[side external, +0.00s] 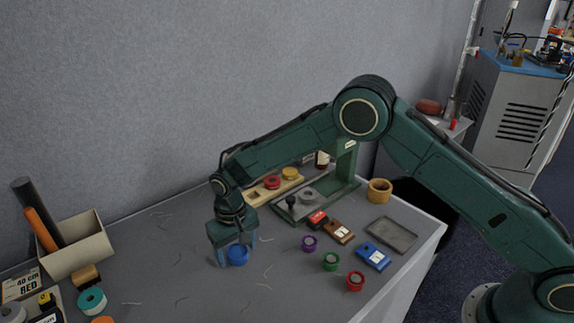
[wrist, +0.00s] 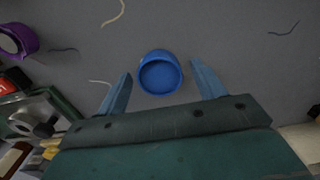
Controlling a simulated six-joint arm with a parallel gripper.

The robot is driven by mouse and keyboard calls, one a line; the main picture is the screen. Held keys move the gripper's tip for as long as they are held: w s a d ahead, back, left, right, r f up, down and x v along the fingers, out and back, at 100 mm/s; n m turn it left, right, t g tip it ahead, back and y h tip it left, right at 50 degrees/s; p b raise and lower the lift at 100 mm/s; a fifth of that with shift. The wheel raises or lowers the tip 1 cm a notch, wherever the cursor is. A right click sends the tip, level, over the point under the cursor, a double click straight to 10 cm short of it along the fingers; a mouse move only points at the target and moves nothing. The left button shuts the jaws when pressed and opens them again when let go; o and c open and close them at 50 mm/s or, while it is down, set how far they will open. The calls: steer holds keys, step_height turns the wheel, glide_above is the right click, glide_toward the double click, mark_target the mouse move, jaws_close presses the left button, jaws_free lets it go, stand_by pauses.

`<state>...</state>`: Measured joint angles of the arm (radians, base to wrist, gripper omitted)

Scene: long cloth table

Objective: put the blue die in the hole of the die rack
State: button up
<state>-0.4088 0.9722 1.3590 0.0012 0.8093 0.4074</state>
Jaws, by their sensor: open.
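The blue die (side external: 238,256) is a short round blue piece on the grey table. In the wrist view the blue die (wrist: 160,76) shows its round hollow top. My gripper (side external: 237,251) points down over it; in the wrist view my gripper (wrist: 161,70) is open, with one finger on each side of the die and gaps between. The die rack (side external: 262,195) is a light wooden strip behind my gripper. It holds a red die (side external: 272,182) and a yellow die (side external: 290,173); its near left end is partly hidden by my arm.
A green press (side external: 345,165) stands right of the rack. Purple (side external: 309,243), green (side external: 331,262) and red (side external: 355,281) round pieces lie to the right, with a blue box (side external: 374,256) and a grey tray (side external: 391,235). A beige bin (side external: 80,252) stands left. Loose threads lie around.

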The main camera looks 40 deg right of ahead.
mark_target(237, 252)
steer(key=shift+r, duration=0.15)
step_height(237, 252, up, 12)
stand_by(0.6)
stand_by(0.5)
